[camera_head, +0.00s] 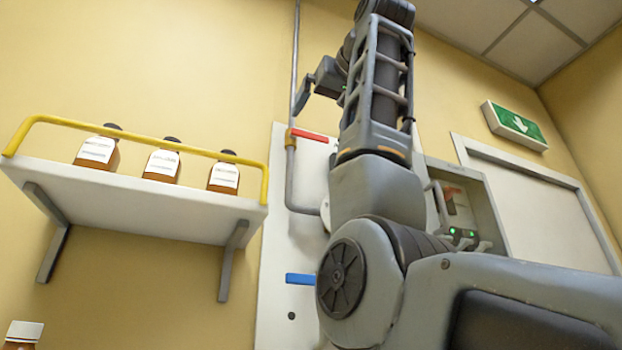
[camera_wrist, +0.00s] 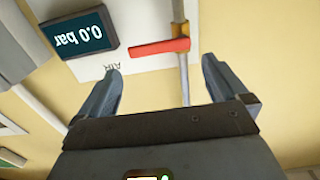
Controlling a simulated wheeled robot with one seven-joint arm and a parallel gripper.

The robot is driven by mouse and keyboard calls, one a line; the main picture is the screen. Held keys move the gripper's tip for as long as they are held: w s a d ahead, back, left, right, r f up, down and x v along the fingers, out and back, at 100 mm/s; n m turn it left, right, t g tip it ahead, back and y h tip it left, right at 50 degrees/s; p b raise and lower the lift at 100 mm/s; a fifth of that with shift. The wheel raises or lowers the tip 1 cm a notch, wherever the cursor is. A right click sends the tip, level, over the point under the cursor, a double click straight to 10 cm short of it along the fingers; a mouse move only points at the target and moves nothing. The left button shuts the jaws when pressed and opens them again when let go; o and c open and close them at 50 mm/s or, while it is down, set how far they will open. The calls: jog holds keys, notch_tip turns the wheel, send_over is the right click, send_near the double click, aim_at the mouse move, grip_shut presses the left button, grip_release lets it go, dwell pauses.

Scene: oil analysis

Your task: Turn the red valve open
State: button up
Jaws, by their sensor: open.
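The red valve handle (camera_head: 310,135) sits on a grey vertical pipe (camera_head: 292,175) on the white wall panel (camera_head: 272,265), and its bar lies across the pipe. In the wrist view the red handle (camera_wrist: 160,47) also lies across the pipe (camera_wrist: 184,75), just beyond the fingertips. My gripper (camera_wrist: 160,72) is open and empty, with its two fingers spread apart. The handle is not between the fingers and appears apart from them. In the head view my gripper (camera_head: 310,85) is up near the pipe, partly hidden by my arm.
A blue handle (camera_head: 300,279) is lower on the panel. A shelf (camera_head: 140,195) with brown bottles and a yellow rail (camera_head: 150,126) juts out at the left. A display reading 0.0 bar (camera_wrist: 79,33) is beside the red handle. An open box (camera_head: 465,205) is at the right.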

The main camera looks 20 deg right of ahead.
aim_at(309, 138)
jog(key=shift+w+p, duration=0.8)
jog(key=shift+w, duration=1.9)
jog(key=shift+c, duration=0.4)
jog(key=c, duration=1.1)
